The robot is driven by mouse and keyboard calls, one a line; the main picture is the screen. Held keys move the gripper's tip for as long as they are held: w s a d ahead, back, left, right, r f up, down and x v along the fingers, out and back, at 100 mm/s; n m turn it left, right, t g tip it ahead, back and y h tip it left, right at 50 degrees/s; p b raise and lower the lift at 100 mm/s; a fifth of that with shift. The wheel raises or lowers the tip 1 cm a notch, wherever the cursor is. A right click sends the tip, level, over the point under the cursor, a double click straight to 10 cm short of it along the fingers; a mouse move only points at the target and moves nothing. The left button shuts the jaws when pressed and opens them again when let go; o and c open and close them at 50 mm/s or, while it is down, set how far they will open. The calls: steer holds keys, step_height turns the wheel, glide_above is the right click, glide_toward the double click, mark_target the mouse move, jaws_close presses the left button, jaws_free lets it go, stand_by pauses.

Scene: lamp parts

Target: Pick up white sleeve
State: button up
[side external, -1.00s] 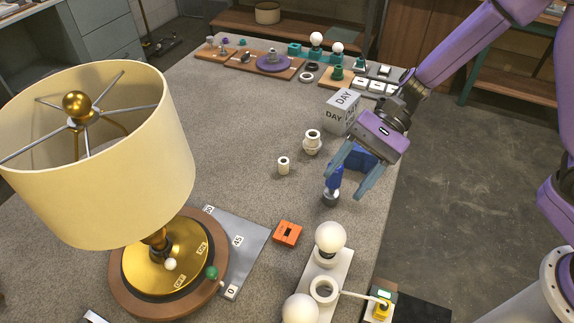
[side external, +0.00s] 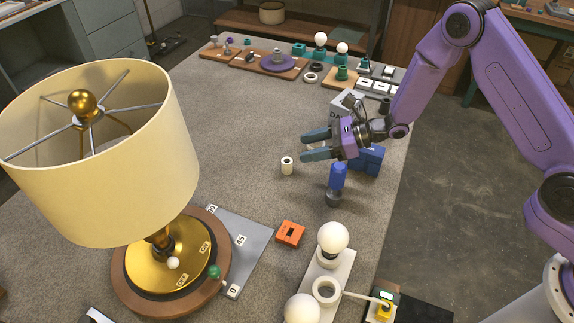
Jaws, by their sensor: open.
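A small white sleeve (side external: 287,165), a short upright cylinder with a dark hole in its top, stands on the grey tabletop (side external: 235,130) near the middle of the view. My gripper (side external: 308,145) is open with its two blue-grey fingers pointing left, just beyond and to the right of the sleeve. No contact between them shows. The larger white stepped socket piece seen earlier is now mostly hidden behind or between the fingers; I cannot tell which.
A blue bottle-like piece (side external: 337,182) and a blue block (side external: 368,160) stand right of the sleeve. A grey DAY cube (side external: 345,102) is partly behind my gripper. A big lamp (side external: 100,160) fills the left. An orange block (side external: 290,233) lies in front. Table left of the sleeve is clear.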

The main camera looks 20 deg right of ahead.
mark_target(292, 171)
steer(key=shift+f, duration=1.95)
steer(key=shift+x, duration=2.55)
jaws_close()
